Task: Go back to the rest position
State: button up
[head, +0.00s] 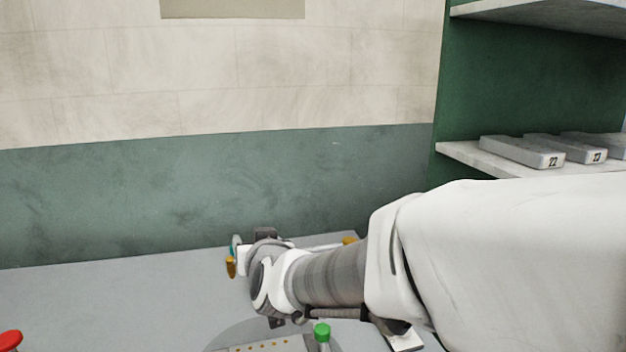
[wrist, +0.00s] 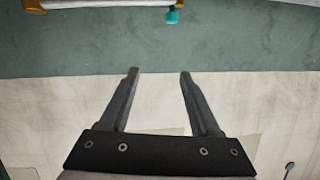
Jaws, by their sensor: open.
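My gripper (wrist: 159,72) is open in the wrist view. Its two dark fingers are spread apart with nothing between them. Beyond the tips are the green lower band of a wall and, at the top edge, part of a white bar with an orange end and a teal knob (wrist: 173,16). In the head view my white and grey arm reaches in from the right over the grey table (head: 120,305). The fingers there are mostly hidden behind my wrist.
A green-capped post (head: 322,333) and a panel with small brass dots (head: 270,345) are at the front. A red knob (head: 9,340) is at the lower left. A green shelf (head: 462,152) holding numbered grey blocks (head: 522,152) stands at the right.

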jog(key=s+d+f+m+g+h+p, duration=0.1)
jog(key=s+d+g+h, duration=0.4)
jog(key=s+d, duration=1.8)
jog(key=d+m+g+p, duration=0.1)
jog(key=g+p, duration=0.1)
jog(key=g, duration=0.1)
jog(key=shift+s+d+m, duration=0.2)
jog(key=shift+s+m, duration=0.2)
jog(key=shift+f, duration=0.1)
jog(key=shift+c, duration=1.1)
jog(key=shift+a, duration=0.1)
jog(key=shift+a, duration=0.1)
